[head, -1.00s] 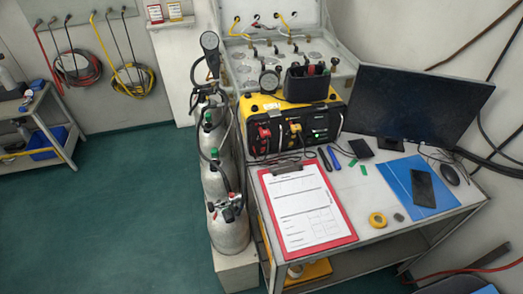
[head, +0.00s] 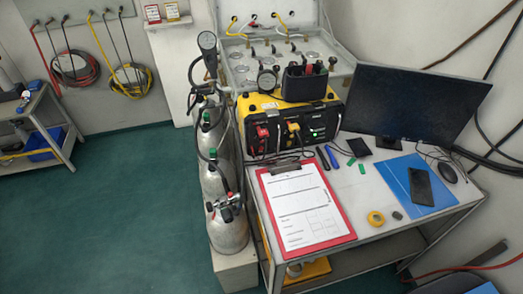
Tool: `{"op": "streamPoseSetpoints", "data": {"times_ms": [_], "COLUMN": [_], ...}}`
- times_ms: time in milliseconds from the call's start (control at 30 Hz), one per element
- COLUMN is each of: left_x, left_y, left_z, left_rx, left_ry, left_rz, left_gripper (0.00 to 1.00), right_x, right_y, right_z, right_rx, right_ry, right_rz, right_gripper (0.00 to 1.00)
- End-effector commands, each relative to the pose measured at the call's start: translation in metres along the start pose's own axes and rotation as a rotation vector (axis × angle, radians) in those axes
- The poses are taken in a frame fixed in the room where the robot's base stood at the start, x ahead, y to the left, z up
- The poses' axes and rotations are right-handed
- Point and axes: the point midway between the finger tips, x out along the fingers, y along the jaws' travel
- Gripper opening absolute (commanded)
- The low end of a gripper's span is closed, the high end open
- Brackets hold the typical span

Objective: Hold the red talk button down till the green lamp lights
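The yellow and black communications box (head: 290,110) stands at the back of the table, front panel facing me. A red part (head: 262,131) sits at the left of the panel; I cannot tell whether it is the talk button or a plug. A yellow part (head: 294,127) is near the panel's middle. A small green spot (head: 314,130) shows at the right of the panel; it is too small to tell whether it is the lamp or lit. Neither of my grippers is in view, and nothing touches the panel.
A red clipboard (head: 344,232) lies in front of the box. A monitor (head: 418,105), blue folder (head: 395,174), phone (head: 420,186) and yellow tape roll (head: 376,218) are to the right. Gas cylinders (head: 228,235) stand left of the table. The green floor at left is clear.

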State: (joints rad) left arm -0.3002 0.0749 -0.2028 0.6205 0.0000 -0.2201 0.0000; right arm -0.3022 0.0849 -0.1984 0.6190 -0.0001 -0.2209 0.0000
Motion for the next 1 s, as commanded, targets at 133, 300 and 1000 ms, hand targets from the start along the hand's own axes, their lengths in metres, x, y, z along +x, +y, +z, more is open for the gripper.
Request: {"op": "streamPoseSetpoints", "data": {"times_ms": [133, 300, 1000], "left_x": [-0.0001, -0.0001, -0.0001], "left_y": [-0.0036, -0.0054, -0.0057], "left_z": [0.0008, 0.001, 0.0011], "left_rx": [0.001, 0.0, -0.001], "left_ry": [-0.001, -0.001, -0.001], "left_rz": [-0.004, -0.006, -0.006], "left_gripper": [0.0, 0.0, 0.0], "right_x": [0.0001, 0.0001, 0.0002], "right_y": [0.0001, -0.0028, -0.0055], "right_z": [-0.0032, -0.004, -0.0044], "right_rx": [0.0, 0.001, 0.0], "right_ry": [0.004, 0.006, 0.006], "right_rz": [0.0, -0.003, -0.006], "right_gripper": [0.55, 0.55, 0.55]}}
